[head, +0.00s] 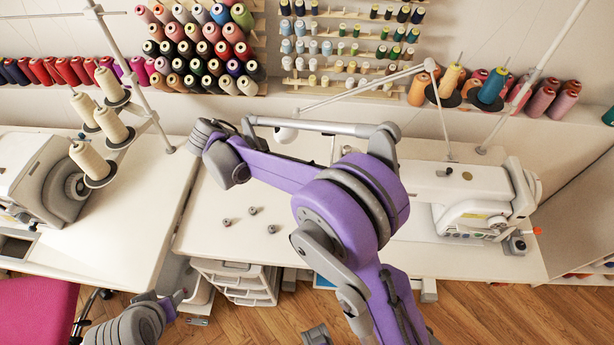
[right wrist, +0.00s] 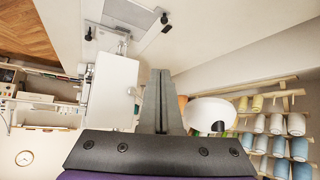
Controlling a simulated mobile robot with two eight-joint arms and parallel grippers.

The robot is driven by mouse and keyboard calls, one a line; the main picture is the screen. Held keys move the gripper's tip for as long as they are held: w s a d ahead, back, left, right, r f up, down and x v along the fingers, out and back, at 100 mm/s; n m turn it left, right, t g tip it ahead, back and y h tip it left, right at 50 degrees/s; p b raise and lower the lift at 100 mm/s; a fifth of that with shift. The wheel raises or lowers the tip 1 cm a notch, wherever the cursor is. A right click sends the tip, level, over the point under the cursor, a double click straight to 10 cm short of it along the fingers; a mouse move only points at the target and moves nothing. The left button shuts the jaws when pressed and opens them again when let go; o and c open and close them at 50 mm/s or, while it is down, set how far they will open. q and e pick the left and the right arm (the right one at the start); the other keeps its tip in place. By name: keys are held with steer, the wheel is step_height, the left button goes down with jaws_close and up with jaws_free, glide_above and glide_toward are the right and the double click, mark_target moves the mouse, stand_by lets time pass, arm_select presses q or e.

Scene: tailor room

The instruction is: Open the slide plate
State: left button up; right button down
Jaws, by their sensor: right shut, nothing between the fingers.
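I cannot make out the slide plate in either view. A white sewing machine (head: 462,190) stands on the right part of the middle table, and my raised purple right arm hides some of the table to its left. My right gripper (right wrist: 160,88) is shut and empty in the right wrist view, pointing up the picture. In the head view its fingers cannot be told apart from the grey wrist parts at the arm's far end, left of the machine. My left gripper (head: 181,296) is low at the bottom left, in front of the table edge; its fingers are too small to judge.
A white lamp head (right wrist: 212,113) is close to my right gripper. Several small grey bobbins (head: 253,211) lie on the middle table. Another machine (head: 38,182) stands at left. Thread cones (head: 113,124) on stands and wall spools line the back. White drawers (head: 240,280) stand below.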

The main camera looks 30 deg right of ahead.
steer(key=x, duration=1.7)
steer(key=shift+w, duration=0.1)
steer(key=a, duration=0.1)
steer(key=a+f, duration=0.1)
steer(key=a, duration=0.1)
steer(key=shift+w, duration=0.15)
arm_select(q)
steer(key=shift+w+r, duration=0.25)
steer(key=shift+r, duration=0.1)
arm_select(e)
steer(key=shift+a+f, duration=0.2)
steer(key=shift+a, duration=0.2)
steer(key=shift+w+a, duration=0.15)
steer(key=shift+a, duration=0.1)
steer(key=w+a, duration=0.2)
steer(key=a, duration=0.1)
steer(key=w+a, duration=0.1)
steer(key=a, duration=0.1)
steer(key=shift+b, duration=0.35)
steer(key=shift+s+d, duration=0.15)
steer(key=shift+d, duration=0.1)
arm_select(q)
steer(key=shift+w+a+f, duration=0.1)
steer(key=shift+a+f, duration=0.5)
steer(key=shift+f, duration=0.2)
